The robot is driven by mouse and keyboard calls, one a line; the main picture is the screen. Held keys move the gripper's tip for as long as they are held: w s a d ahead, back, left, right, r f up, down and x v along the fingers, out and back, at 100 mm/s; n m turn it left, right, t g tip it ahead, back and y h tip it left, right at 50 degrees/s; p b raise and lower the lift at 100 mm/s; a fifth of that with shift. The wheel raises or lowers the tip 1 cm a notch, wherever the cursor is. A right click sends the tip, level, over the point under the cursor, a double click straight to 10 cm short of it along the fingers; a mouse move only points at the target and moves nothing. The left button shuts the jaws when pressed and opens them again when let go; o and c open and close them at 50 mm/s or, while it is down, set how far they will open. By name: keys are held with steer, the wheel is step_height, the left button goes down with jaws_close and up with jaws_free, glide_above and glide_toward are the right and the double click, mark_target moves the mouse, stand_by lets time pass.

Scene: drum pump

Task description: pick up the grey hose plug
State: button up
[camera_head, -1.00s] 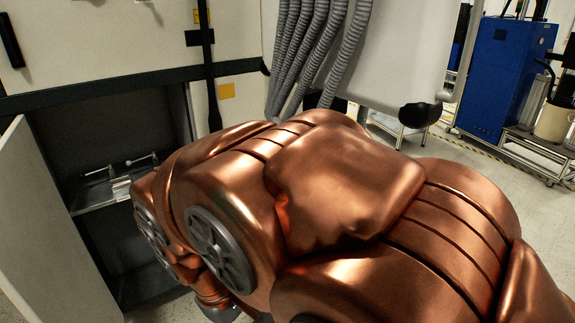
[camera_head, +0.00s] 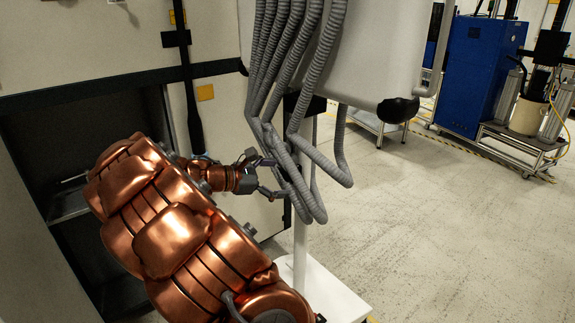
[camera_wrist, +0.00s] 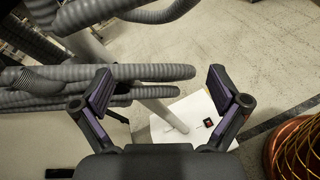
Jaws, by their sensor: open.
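Several grey corrugated hoses (camera_head: 330,45) hang down from a white housing. My gripper (camera_head: 274,178) is open beside their lower bends, pointing right towards them. In the wrist view its two fingers (camera_wrist: 160,82) are wide apart with nothing gripped. Grey hose lengths (camera_wrist: 150,72) reach in from the left between the fingers, and the upper one ends near the right finger. I cannot make out a separate grey plug on any hose end. Whether a finger touches a hose is not clear.
A white post (camera_head: 300,215) stands behind the hoses on a white base (camera_head: 325,290). A dark open cabinet (camera_head: 80,125) is at left. The white housing (camera_head: 375,55) is above. Open floor (camera_head: 440,230) lies at right, with a blue cabinet (camera_head: 475,75) far back.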

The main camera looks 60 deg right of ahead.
mark_target(281, 161)
steer(key=w+d+f+n+h, duration=0.1)
steer(key=w+d+n, duration=0.1)
steer(key=w+d, duration=0.1)
steer(key=w+d+f+n+t+h, duration=0.1)
steer(key=w+d+n, duration=0.1)
steer(key=w, duration=0.1)
steer(key=w+d+f+n+h, duration=0.2)
steer(key=w+d, duration=0.1)
steer(key=w, duration=0.1)
steer(key=shift+d+f+n+t, duration=0.1)
steer(key=shift+d+n+t, duration=0.25)
steer(key=shift+n+t, duration=0.05)
steer(key=shift+p+x, duration=0.45)
steer(key=shift+x, duration=1.3)
steer(key=shift+p+x, duration=0.65)
steer(key=shift+x, duration=1.45)
steer(key=shift+w, duration=0.15)
steer(key=shift+c, duration=0.3)
steer(key=c, duration=1.3)
